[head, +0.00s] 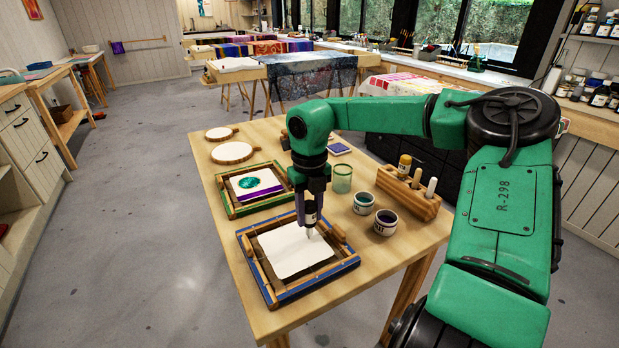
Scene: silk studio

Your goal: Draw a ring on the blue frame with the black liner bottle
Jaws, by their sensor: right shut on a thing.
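The blue frame (318,285) lies at the near left of the wooden table, with white cloth (285,249) stretched in it. The cloth looks blank where it shows. My right gripper (310,212) points down over the right part of the cloth. It is shut on the black liner bottle (309,219), whose pale tip points down close to the cloth. I cannot tell whether the tip touches it. The gripper and bottle hide a little of the frame's far side. My left gripper is not in view.
A green frame (233,213) with a painted cloth lies behind the blue one. Two jars (386,222) (363,203), a green glass (342,179) and a wooden bottle rack (408,195) stand to the right. Round hoops (232,153) lie at the far left.

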